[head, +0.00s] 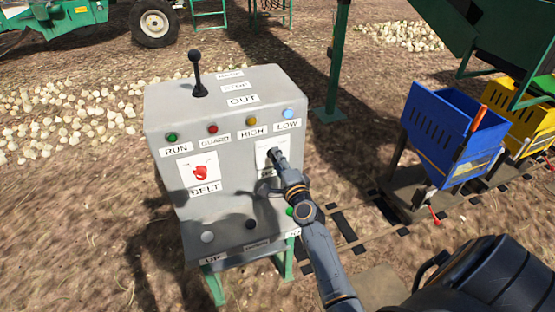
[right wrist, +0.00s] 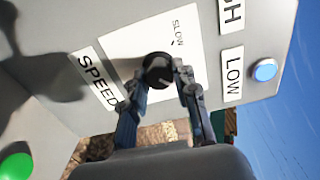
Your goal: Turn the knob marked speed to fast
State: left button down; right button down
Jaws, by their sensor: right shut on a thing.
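The grey control box (head: 215,110) stands in the middle of the head view. The speed knob (right wrist: 158,68) is round and black on a white plate (right wrist: 128,45), with the word SLOW near it and a SPEED label (right wrist: 97,80) beside the plate. My right gripper (head: 276,160) reaches the right side of the panel and hides most of the knob in the head view. In the right wrist view its fingers (right wrist: 161,76) are closed around the knob, one on each side. The FAST marking is not readable. My left gripper is not in view.
A black lever (head: 198,78) stands on top of the box. A red BELT switch (head: 201,172) is on the panel's left, below a row of small lights. A blue crate (head: 440,135) and a yellow crate (head: 508,110) stand to the right.

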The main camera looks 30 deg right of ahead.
jog(key=c, duration=1)
grip_release()
jog(key=v, duration=1.2)
